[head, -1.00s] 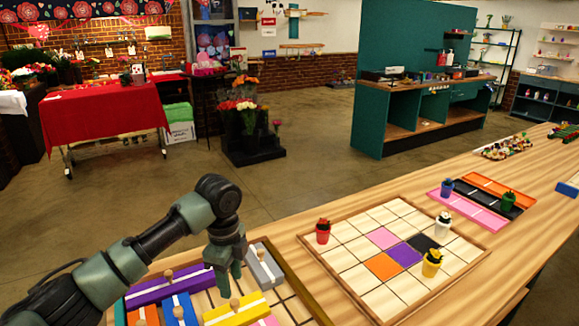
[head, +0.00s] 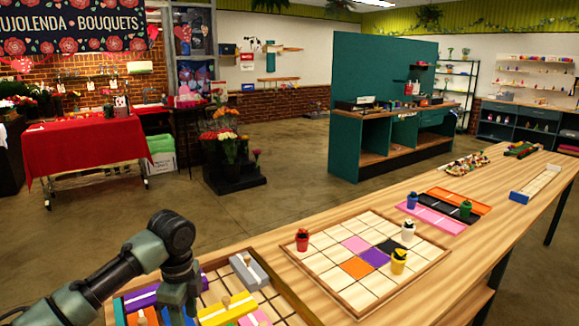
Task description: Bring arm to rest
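My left arm comes in from the lower left and bends down at a dark wrist joint. Its gripper (head: 178,303) points down over the tray (head: 293,301) of colored blocks at the near end of the wooden table. Its fingertips lie near the bottom of the picture, and I cannot tell how far apart they are. Around it are a purple block (head: 142,299), a yellow block (head: 228,309) and a grey block (head: 249,271), each with a knob. No block is visibly lifted by it. My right arm and gripper are not in view.
Right of the tray, a grid board (head: 327,268) carries a red pot (head: 302,240), a white pot (head: 408,233) and a yellow pot (head: 398,263). Farther along lie colored strips (head: 440,219) with small pots. A red-draped table (head: 85,145) and teal counter (head: 392,130) stand beyond open floor.

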